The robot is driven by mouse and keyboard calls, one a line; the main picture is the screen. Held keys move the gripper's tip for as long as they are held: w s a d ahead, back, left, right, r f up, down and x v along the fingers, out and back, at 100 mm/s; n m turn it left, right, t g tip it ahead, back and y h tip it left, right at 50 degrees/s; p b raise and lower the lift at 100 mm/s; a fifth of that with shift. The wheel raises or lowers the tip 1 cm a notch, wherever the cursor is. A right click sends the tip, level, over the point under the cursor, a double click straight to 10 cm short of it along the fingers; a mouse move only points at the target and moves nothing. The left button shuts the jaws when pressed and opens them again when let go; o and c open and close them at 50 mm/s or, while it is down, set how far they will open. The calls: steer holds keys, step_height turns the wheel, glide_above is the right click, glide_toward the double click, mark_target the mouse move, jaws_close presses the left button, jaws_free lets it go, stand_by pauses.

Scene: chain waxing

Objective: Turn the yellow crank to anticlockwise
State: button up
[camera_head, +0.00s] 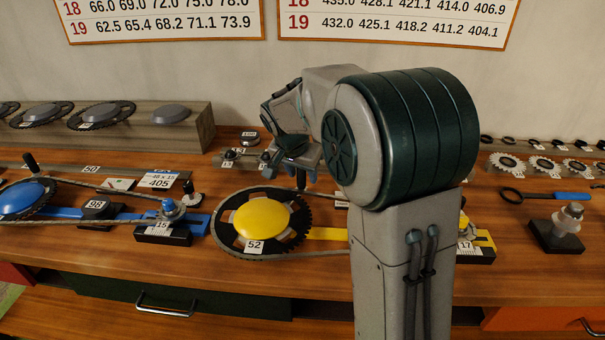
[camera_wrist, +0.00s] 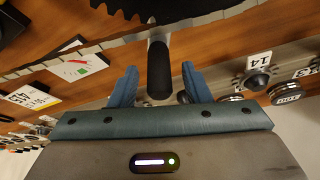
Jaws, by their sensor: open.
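The yellow crank (camera_head: 262,224) is a yellow disc inside a dark toothed ring labelled 52, on the bench in the head view. A chain runs around the ring toward the right. A dark upright handle (camera_head: 301,179) stands at the ring's far right side. It also shows in the wrist view as a black cylindrical grip (camera_wrist: 160,75). My gripper (camera_wrist: 158,84) is open, with one blue finger on each side of the grip and a visible gap on both sides. In the head view, my arm covers the right part of the yellow assembly.
A blue crank assembly (camera_head: 22,198) with a small sprocket labelled 15 stands to the left. A post on a black block (camera_head: 556,232) and a blue-handled tool (camera_head: 545,197) are at the right. Small labelled parts (camera_head: 240,157) lie behind the yellow ring.

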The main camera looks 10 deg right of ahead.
steer(key=shift+w+d+f, duration=0.15)
steer(key=shift+f, duration=0.35)
jaws_close()
